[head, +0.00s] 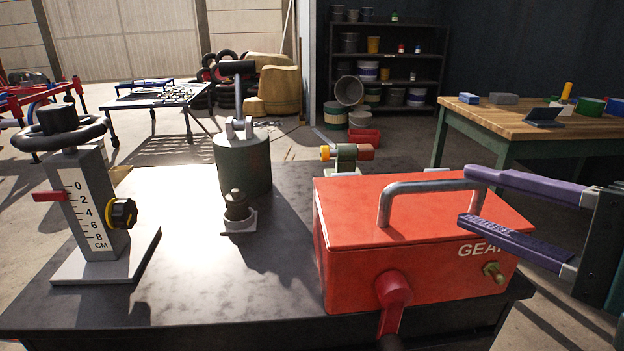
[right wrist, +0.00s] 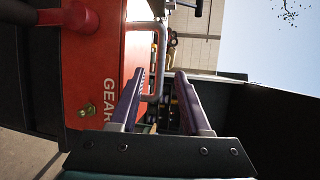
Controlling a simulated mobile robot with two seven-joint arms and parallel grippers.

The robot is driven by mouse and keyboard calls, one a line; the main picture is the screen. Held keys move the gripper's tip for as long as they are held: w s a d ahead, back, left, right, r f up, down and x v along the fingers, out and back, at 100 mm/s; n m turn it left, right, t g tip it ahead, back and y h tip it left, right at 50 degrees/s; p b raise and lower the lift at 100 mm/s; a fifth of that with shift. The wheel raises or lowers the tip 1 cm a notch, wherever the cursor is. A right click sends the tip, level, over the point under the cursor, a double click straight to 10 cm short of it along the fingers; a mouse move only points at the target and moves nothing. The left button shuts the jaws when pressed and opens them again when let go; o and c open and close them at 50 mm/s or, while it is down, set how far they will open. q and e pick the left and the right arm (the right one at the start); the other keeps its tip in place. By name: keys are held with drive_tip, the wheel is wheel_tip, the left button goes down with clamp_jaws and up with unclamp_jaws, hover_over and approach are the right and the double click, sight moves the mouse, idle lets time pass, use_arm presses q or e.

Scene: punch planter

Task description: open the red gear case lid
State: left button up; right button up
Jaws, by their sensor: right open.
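The red gear case (head: 350,285) stands at the front right of the dark table, with its lid (head: 345,225) shut. A grey metal handle (head: 430,187) arches over the lid. My right gripper (head: 467,198) comes in from the right at the handle's right end, with purple fingers spread apart. In the right wrist view, the handle (right wrist: 158,60) shows between the open fingers (right wrist: 160,72), which are not closed on it; I cannot tell whether they touch it. A red lever (head: 393,290) and a brass fitting (head: 493,271) are on the case front. My left gripper is not in view.
A height gauge (head: 90,205) with a black handwheel stands at the table's left. A dark green cylinder (head: 243,165) with a lever and a small dark knob piece (head: 237,208) stand mid-table. A small red-and-yellow device (head: 346,155) is behind the case. The front-left middle tabletop is clear.

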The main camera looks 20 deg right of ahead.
sight(411, 208)
drive_tip(key=b+x, duration=0.1)
drive_tip(key=x, duration=0.8)
drive_tip(key=shift+w+b, duration=0.1)
drive_tip(key=shift+b, duration=0.25)
clamp_jaws()
idle(1.0)
